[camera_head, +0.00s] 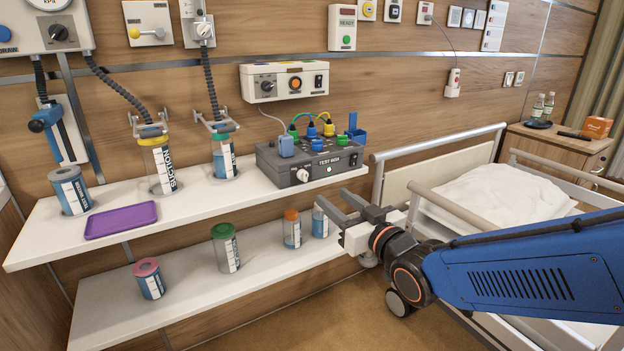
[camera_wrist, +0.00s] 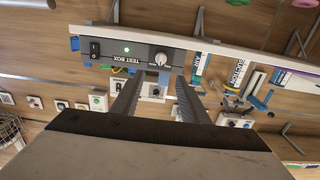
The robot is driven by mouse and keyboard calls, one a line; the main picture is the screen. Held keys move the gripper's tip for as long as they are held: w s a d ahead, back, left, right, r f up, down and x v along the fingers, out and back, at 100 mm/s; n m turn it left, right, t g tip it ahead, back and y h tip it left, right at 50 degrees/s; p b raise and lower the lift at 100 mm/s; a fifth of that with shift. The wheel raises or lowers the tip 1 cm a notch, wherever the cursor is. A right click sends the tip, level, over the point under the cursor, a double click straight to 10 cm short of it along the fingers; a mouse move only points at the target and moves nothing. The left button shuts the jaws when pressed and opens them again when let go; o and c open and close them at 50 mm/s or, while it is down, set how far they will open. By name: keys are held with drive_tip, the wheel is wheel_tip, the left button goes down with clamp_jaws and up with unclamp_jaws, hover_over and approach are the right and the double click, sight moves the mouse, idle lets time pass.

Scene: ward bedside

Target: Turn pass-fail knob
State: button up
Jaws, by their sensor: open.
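The grey test box (camera_head: 318,163) stands on the right end of the upper white shelf. A white knob (camera_head: 303,175) is on the left of its front face, with a green light and a black rocker switch to the right. The small marks by the knob are too small to read. My gripper (camera_head: 333,204) is open and empty, below and in front of the box, apart from the knob. In the wrist view the box (camera_wrist: 140,56) appears upside down, and the knob (camera_wrist: 161,59) lies just beyond the fingertips (camera_wrist: 160,78), roughly between them.
Several cables and coloured plugs (camera_head: 329,128) sit on top of the box. The lower shelf (camera_head: 200,283) holds lidded jars close to my gripper. A bed rail (camera_head: 440,140) is to the right. A purple tray (camera_head: 121,220) lies on the upper shelf.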

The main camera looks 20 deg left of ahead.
sight(306, 177)
drive_tip(key=x, duration=1.3)
drive_tip(key=shift+s, duration=0.1)
drive_tip(key=c, duration=1)
